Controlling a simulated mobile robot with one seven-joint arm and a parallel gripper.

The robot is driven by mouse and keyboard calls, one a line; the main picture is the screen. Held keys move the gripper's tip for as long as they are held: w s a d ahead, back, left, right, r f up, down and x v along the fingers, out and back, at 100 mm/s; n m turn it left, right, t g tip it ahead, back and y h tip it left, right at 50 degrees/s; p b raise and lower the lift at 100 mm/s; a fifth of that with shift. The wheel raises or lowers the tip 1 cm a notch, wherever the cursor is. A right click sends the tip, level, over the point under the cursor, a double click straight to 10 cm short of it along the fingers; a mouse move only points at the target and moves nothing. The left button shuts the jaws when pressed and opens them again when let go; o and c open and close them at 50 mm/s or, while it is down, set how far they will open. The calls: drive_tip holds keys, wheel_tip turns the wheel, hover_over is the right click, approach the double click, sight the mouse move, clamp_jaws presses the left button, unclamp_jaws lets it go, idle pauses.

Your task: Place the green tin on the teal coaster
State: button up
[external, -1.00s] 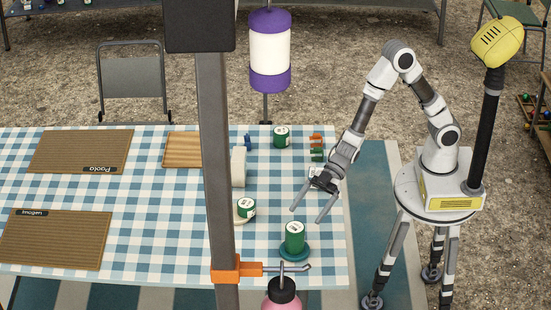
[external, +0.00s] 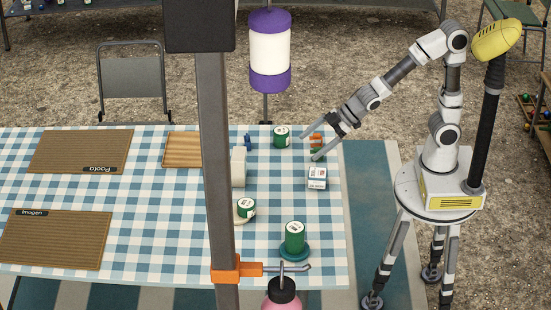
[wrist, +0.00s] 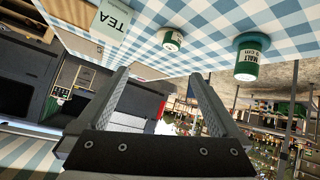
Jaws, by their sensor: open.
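A green tin (external: 295,237) with a white top stands upright on the teal coaster (external: 293,256) near the table's front right. In the wrist view the green tin (wrist: 246,70) shows the letters MALT, with the teal coaster (wrist: 252,40) under it. A second green tin (external: 246,207) stands on a pale coaster to its left; it also shows in the wrist view (wrist: 171,44). A third green tin (external: 281,135) stands at the back. My gripper (external: 310,149) is open and empty near the table's back right, apart from the tins; its spread fingers show in the wrist view (wrist: 162,85).
A small white box (external: 317,178) and small coloured blocks (external: 316,153) lie near my gripper. A dark post (external: 217,180) with an orange clamp crosses the view. Woven mats (external: 60,238) lie on the left. A pink bottle (external: 282,296) stands in front. A purple-white lantern (external: 270,50) hangs above.

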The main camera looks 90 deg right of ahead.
drive_tip(key=s+d+r+m+g+h, duration=0.1)
drive_tip(key=s+d+r+m+h, duration=0.25)
drive_tip(key=s+d, duration=0.5)
drive_tip(key=s+d+r+m+g+y, duration=0.1)
drive_tip(key=s+d+m+g, duration=0.1)
drive_tip(key=s, duration=1.2)
drive_tip(key=shift+g, duration=0.6)
drive_tip(key=shift+r+m, duration=0.15)
drive_tip(key=shift+m, duration=0.1)
wheel_tip(320, 180, up, 18)
drive_tip(key=p, duration=1.8)
